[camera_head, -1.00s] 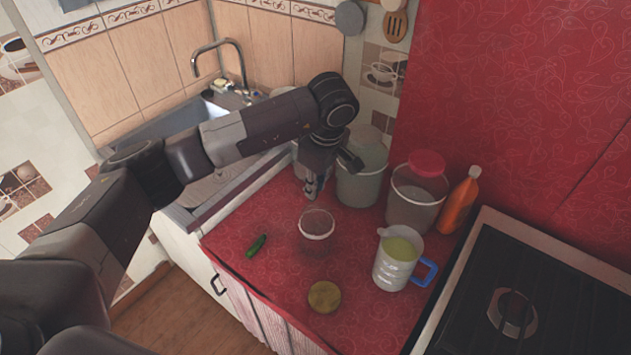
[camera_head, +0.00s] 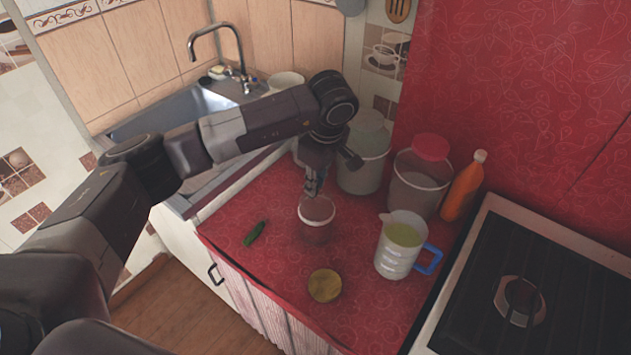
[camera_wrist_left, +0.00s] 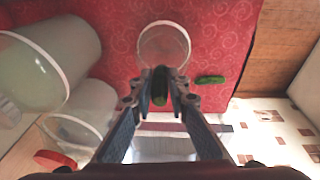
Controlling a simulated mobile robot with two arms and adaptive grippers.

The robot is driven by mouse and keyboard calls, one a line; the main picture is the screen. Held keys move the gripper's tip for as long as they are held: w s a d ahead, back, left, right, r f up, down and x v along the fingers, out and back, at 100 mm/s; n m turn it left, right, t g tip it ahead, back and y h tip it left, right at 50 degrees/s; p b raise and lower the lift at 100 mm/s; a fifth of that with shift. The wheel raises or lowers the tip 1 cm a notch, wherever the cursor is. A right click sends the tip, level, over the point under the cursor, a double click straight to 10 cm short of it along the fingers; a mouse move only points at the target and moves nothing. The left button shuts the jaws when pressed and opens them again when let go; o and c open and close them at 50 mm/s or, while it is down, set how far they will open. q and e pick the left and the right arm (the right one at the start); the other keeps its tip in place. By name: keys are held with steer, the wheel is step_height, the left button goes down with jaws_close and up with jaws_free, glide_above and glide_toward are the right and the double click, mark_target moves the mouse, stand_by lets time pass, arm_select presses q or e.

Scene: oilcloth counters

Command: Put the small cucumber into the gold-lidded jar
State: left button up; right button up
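My left gripper (camera_head: 314,188) is shut on a green cucumber (camera_wrist_left: 160,87), held upright between the fingertips. It is just above the rim of a clear open jar (camera_head: 317,232), which also shows in the left wrist view (camera_wrist_left: 165,32). In the wrist view the held cucumber overlaps the jar's near rim. A gold lid (camera_head: 324,286) lies flat on the counter in front of the jar. A second green cucumber (camera_head: 255,233) lies on the counter left of the jar, also in the wrist view (camera_wrist_left: 210,79). My right gripper is not in view.
A measuring jug (camera_head: 393,262) with a blue handle stands right of the jar. Two large containers (camera_head: 360,172) (camera_head: 411,192) and an orange bottle (camera_head: 462,190) stand behind. A stove (camera_head: 540,250) is at right, a sink (camera_head: 180,115) at left. The front-left counter is mostly clear.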

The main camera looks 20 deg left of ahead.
arm_select(q)
steer(key=o, duration=0.5)
steer(key=shift+o, duration=0.2)
steer(key=v, duration=1.2)
